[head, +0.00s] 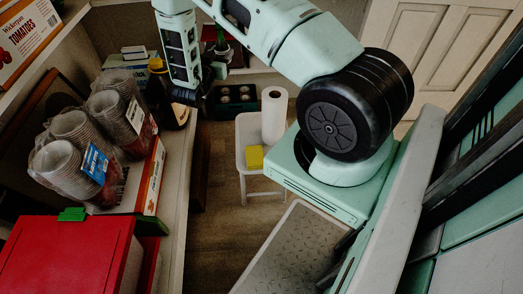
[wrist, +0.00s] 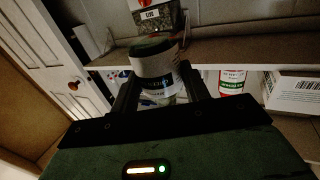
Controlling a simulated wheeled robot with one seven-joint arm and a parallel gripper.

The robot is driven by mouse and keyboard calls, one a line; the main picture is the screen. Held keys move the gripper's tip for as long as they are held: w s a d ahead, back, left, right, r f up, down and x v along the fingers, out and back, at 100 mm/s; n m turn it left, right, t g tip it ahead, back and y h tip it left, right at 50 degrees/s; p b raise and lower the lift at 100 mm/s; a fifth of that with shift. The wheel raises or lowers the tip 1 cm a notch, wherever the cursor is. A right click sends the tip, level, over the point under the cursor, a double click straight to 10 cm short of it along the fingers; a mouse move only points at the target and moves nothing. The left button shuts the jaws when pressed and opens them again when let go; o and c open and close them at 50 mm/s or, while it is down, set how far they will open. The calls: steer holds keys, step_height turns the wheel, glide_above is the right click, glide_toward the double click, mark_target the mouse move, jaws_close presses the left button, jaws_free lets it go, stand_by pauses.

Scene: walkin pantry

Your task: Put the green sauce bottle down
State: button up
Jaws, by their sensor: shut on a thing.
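My gripper (wrist: 158,78) is shut on a bottle with a white label and a dark greenish top, which I take to be the green sauce bottle (wrist: 153,62). It stands roughly upright between the two black fingers in the wrist view. Its lower part is hidden by the gripper, so I cannot tell whether its base touches anything. In the head view my gripper (head: 194,94) is a dark shape beside the left shelf's edge. I cannot make out the held bottle there.
A dark bottle with a yellow cap (head: 157,66) stands on the left shelf near my gripper. Bagged cups (head: 75,135) and a red box (head: 70,258) crowd that shelf. A white stool (head: 243,165) holds a paper roll (head: 274,115) and yellow sponge (head: 254,156). A white shelf (wrist: 215,50) lies ahead.

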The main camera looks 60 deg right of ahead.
mark_target(246, 126)
steer(key=s+f+m+g+b, duration=0.1)
steer(key=s+f+g+b, duration=0.1)
steer(key=f+b, duration=0.3)
steer(key=s+d+f+m+g+b, duration=0.1)
steer(key=f+g+b, duration=0.3)
steer(key=f, duration=0.9)
steer(key=s+d+f+m+g+b, duration=0.1)
steer(key=s+f+m+g+b, duration=0.1)
steer(key=f+b, duration=0.6)
steer(key=shift+s+d+f+m+g+h, duration=0.15)
steer(key=shift+s+f+m+g, duration=0.05)
steer(key=shift+s+f+m, duration=0.25)
steer(key=shift+s+d+f+m+g+h, duration=0.1)
steer(key=shift+s+f+m+g+h, duration=0.15)
steer(key=shift+s, duration=0.3)
steer(key=shift+f, duration=0.15)
steer(key=shift+f+b, duration=0.15)
steer(key=shift+b, duration=0.15)
steer(key=o, duration=1.2)
steer(key=shift+a+r+p, duration=0.1)
steer(key=shift+r+p, duration=0.2)
steer(key=a+p, duration=0.1)
steer(key=a, duration=0.3)
steer(key=w+a+p, duration=0.1)
steer(key=a, duration=0.2)
steer(key=w+a+p, duration=0.1)
steer(key=a+p, duration=0.1)
steer(key=a, duration=0.2)
steer(key=shift+a+f, duration=0.1)
steer(key=shift+a, duration=0.2)
